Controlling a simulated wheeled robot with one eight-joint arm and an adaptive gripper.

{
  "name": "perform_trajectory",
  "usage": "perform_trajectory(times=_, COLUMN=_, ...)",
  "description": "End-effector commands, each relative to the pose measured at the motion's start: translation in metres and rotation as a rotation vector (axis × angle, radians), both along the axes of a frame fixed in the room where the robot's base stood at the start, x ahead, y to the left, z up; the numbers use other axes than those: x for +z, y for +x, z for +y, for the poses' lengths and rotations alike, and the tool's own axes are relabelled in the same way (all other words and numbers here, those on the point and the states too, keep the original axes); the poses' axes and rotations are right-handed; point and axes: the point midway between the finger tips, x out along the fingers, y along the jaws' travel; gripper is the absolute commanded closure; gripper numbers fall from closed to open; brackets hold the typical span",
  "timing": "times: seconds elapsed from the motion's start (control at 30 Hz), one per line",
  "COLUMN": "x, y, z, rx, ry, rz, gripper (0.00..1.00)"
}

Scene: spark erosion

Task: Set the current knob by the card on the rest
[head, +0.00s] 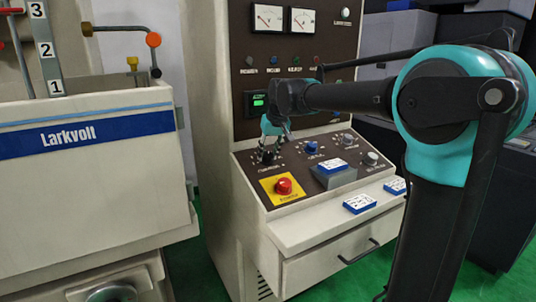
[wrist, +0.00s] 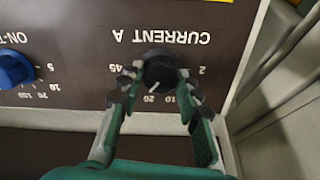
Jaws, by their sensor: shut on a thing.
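The black current knob (wrist: 160,72) sits on the brown panel under the upside-down label "CURRENT A" in the wrist view. Its white mark points near the 20; the numbers 2, 10, 20 and 45 show around it. My gripper (wrist: 157,88) has one finger on each side of the knob and is shut on it. In the head view my gripper (head: 271,140) is at the panel's upper left, largely covering the knob (head: 267,158). A white-and-blue card (head: 331,166) lies on the grey sloped rest (head: 336,180); its writing is too small to read.
A red button (head: 284,186) on a yellow plate is just below the knob. Blue (head: 312,148) and grey knobs (head: 371,158) stand to the right. Two more cards lie on the ledge, one at the front (head: 360,203) and one farther right (head: 395,186).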

Motion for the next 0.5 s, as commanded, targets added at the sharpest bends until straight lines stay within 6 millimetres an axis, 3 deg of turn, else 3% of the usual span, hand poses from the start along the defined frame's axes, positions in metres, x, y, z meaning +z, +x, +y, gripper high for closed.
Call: perform_trajectory(times=0.5, x=0.0001, y=0.0001, z=-0.0002, rx=-0.243, ry=0.073, rz=0.049, gripper=0.95)
